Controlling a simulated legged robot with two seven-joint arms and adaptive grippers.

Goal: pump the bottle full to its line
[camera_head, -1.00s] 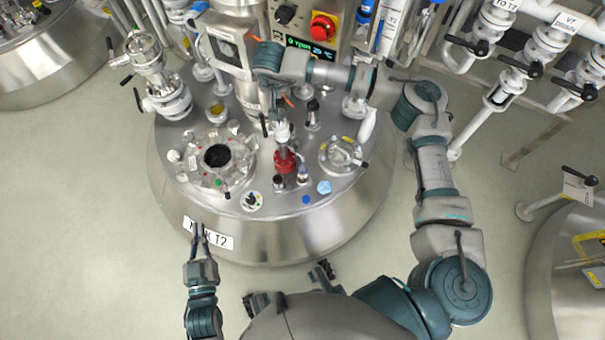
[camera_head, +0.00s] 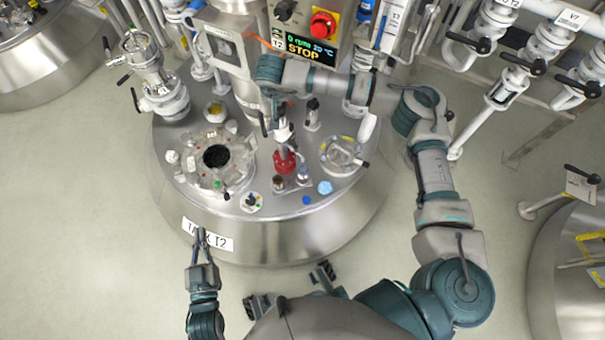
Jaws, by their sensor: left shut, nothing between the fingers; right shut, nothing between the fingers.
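A red pump body (camera_head: 285,161) with a pale upper part stands on the lid of tank T2 (camera_head: 290,240). Small vials or fittings stand just below it, one of them (camera_head: 303,175) at its lower right. I cannot tell which is the bottle, and no fill line or level can be made out. My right gripper (camera_head: 269,124) points down just above and left of the pump. It is shut and empty; its contact with the pump top is unclear. My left gripper (camera_head: 201,237) is shut and empty in front of the tank's label.
An open round port (camera_head: 216,157) is left of the pump and a glass-covered port (camera_head: 342,156) right of it. A control box with a red button (camera_head: 323,24) and a display reading STOP (camera_head: 302,50) is behind. Valves (camera_head: 525,67) line the right. Floor at left is clear.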

